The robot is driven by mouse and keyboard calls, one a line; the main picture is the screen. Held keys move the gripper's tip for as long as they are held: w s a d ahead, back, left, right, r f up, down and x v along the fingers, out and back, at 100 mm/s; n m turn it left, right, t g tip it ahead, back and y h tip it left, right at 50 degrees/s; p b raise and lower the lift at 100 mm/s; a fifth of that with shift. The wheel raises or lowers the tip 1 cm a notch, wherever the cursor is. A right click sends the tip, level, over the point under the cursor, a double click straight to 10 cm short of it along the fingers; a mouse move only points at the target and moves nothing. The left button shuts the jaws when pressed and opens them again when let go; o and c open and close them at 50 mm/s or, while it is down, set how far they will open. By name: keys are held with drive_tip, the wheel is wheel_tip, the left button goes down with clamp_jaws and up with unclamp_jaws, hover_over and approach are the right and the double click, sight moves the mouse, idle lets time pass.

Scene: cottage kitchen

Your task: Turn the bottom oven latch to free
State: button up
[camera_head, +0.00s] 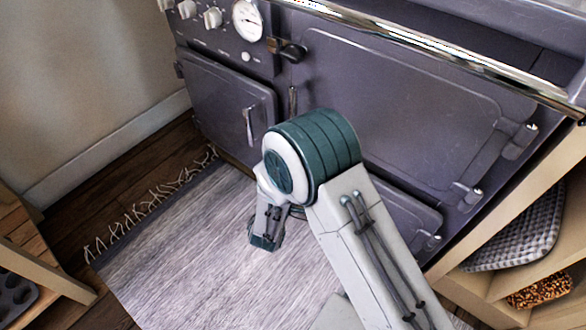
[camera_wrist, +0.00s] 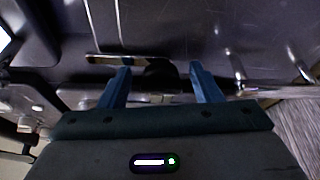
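The dark oven range (camera_head: 400,100) fills the back of the head view. Its lower right door (camera_head: 408,215) is partly hidden behind my arm, and no latch of that door shows there. In the wrist view, a latch with a dark knob (camera_wrist: 160,72) and a pale metal bar (camera_wrist: 130,59) lies just ahead of my gripper (camera_wrist: 161,70). The two blue fingers are apart, one to each side of the dark knob. Whether they touch it I cannot tell. My fingers are hidden in the head view.
A latch (camera_head: 291,52) sits by the large upper door. A chrome rail (camera_head: 430,42) runs along the range front. An open shelf with a folded cloth (camera_head: 520,238) stands at right. A grey rug (camera_head: 190,265) covers the floor, and a wooden shelf unit (camera_head: 60,280) stands at left.

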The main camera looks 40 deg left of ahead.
drive_tip(key=shift+s, duration=0.1)
drive_tip(key=p+v, duration=0.4)
drive_tip(key=v, duration=0.9)
drive_tip(key=shift+s+d, duration=0.15)
drive_tip(key=shift+s, duration=0.2)
drive_tip(key=shift+r, duration=0.15)
